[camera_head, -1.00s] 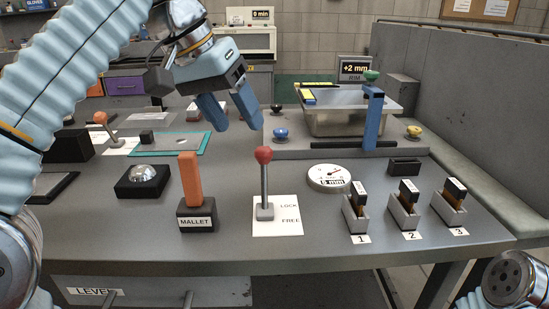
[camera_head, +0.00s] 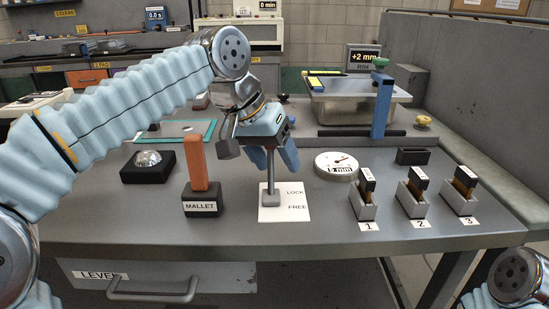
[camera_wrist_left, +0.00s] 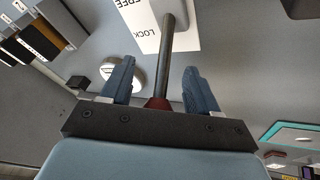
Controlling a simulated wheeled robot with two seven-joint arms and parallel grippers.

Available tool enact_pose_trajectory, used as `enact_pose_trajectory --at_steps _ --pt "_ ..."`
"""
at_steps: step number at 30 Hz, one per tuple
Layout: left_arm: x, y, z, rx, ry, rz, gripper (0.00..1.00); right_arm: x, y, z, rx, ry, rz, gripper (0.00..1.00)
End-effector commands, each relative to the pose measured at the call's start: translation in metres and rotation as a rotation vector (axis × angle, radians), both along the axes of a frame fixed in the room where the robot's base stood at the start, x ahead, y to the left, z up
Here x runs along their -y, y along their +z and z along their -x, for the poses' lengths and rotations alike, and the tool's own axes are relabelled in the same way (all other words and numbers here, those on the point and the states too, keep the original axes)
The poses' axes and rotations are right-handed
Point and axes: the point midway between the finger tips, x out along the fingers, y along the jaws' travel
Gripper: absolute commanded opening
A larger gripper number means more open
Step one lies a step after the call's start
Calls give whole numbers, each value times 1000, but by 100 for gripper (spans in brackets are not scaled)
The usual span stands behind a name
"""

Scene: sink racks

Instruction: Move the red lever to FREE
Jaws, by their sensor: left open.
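The lever (camera_head: 270,178) is a grey rod standing on a small base on a white card (camera_head: 297,212); LOCK is printed toward the back and FREE toward the front. In the head view its red knob is hidden by my left gripper (camera_head: 274,162), which has come down over the lever's top. In the left wrist view, the red knob (camera_wrist_left: 158,103) sits deep between the open fingers of my left gripper (camera_wrist_left: 160,75), near the palm. The rod (camera_wrist_left: 168,65) runs out between them. The fingers look apart from the rod. My right gripper is out of view.
The mallet (camera_head: 198,170) stands left of the lever in a dark block. A round gauge (camera_head: 336,166) lies to the right, with several numbered holders (camera_head: 364,200) beyond it. A domed black box (camera_head: 148,164) is farther left. The bench front (camera_head: 310,240) is clear.

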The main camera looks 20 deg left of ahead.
Motion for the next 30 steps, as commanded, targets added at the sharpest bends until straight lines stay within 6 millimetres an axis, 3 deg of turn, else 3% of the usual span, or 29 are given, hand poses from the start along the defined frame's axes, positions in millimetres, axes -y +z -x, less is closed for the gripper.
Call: enact_pose_trajectory --at_steps 3,15,23,30 --pt "0 0 0 0 0 0 60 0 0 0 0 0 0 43" --pt "0 0 0 0 0 0 0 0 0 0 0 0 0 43" --pt "0 0 1 7 -1 -2 0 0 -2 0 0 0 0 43" --pt "1 0 6 84 -2 -25 0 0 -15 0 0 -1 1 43"
